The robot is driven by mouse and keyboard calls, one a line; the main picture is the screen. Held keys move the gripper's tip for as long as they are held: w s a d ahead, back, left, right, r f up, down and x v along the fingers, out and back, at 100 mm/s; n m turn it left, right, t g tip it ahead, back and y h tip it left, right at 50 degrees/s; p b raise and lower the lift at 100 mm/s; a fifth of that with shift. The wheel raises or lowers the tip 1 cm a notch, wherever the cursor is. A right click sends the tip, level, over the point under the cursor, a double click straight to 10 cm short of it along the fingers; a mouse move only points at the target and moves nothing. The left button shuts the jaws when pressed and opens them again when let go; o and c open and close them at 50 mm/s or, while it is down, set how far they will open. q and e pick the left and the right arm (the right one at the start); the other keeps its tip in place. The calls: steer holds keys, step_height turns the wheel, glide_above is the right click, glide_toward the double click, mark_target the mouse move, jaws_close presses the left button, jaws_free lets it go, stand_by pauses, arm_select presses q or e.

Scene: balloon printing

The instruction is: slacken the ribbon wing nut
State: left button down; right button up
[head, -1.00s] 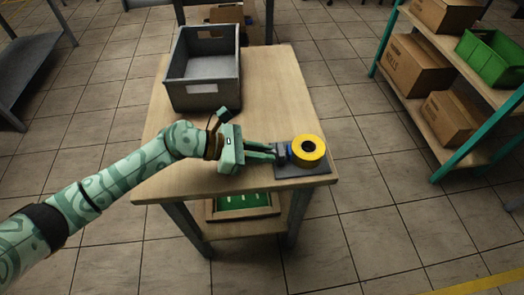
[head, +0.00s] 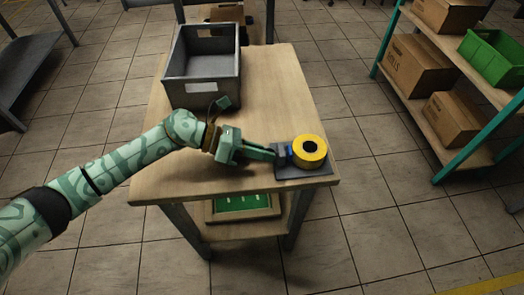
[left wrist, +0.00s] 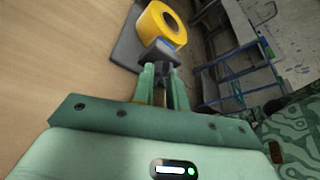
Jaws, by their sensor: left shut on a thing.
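The ribbon holder is a dark grey plate (head: 308,173) at the table's front right corner, carrying a yellow ribbon roll (head: 316,157) with a dark centre. A small blue part (head: 289,151) sits left of the roll; it also shows in the left wrist view (left wrist: 166,44). My left gripper (head: 274,154) reaches in from the left, its fingers shut at the grey piece beside the blue part. In the left wrist view, the fingertips (left wrist: 163,68) close on the wing nut there, which they mostly hide. My right gripper is not in view.
A grey open bin (head: 203,92) stands at the back left of the wooden table (head: 265,95). The table's middle is clear. A lower shelf holds a green-bottomed tray (head: 243,213). A rack with boxes and a green crate (head: 492,65) stands apart at right.

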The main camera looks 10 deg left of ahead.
arm_select(q)
steer(key=shift+f+n+g+h, duration=0.1)
steer(key=shift+n+g+h, duration=0.2)
steer(key=shift+n, duration=0.1)
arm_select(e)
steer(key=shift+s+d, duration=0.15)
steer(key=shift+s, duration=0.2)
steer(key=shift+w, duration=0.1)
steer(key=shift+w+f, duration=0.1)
arm_select(q)
steer(key=c, duration=1.1)
jaws_free()
steer(key=shift+c, duration=0.2)
steer(key=shift+o, duration=0.9)
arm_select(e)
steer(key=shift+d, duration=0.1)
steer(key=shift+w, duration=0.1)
